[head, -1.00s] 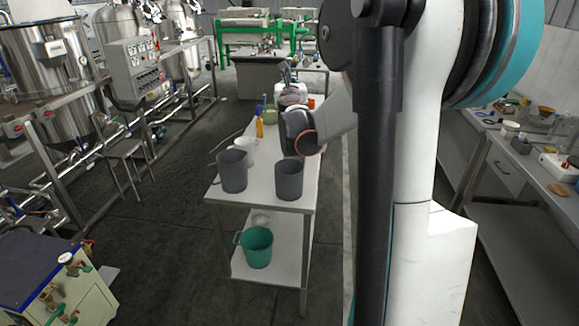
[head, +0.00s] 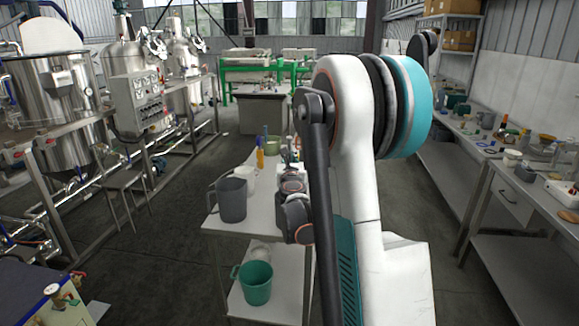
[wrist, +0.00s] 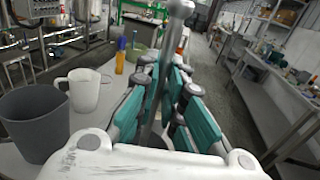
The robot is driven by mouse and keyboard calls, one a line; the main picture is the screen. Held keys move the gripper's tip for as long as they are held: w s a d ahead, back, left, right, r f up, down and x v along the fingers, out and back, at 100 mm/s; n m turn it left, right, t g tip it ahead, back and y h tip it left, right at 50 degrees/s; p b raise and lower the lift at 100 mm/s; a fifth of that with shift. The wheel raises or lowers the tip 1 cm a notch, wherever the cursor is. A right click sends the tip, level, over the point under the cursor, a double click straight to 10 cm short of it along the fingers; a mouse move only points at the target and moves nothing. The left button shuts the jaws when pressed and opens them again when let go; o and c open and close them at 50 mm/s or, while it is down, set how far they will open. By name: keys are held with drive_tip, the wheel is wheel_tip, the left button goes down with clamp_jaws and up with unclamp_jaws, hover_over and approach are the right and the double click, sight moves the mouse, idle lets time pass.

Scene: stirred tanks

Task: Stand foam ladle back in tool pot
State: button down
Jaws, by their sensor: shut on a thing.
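In the wrist view my gripper (wrist: 163,80) has its teal-padded fingers closed around a grey rod (wrist: 172,45), which looks like the foam ladle's handle. The rod stands nearly upright with a rounded upper end. Its lower part is hidden between the fingers. In the head view my arm hides most of the gripper and the ladle. A grey jug (head: 231,200) stands at the near left of the table; a grey vessel (wrist: 35,125) shows at the left of the wrist view. I cannot tell which vessel is the tool pot.
A white jug (head: 246,178), a yellow-orange bottle (head: 260,158) and a green container (head: 273,144) stand on the table (head: 240,222). A green bucket (head: 256,283) is on the lower shelf. A bench (head: 500,185) with small items runs along the right.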

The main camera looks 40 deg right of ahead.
drive_tip(key=shift+f, duration=0.85)
drive_tip(key=shift+r, duration=0.1)
drive_tip(key=c, duration=2.1)
unclamp_jaws()
drive_tip(key=shift+f+b, duration=0.2)
drive_tip(key=shift+b, duration=0.1)
drive_tip(key=shift+c, duration=0.2)
drive_tip(key=o, duration=0.4)
drive_tip(key=shift+o, duration=0.2)
drive_tip(key=p+v, duration=0.2)
drive_tip(key=v, duration=1)
drive_tip(key=shift+r, duration=0.2)
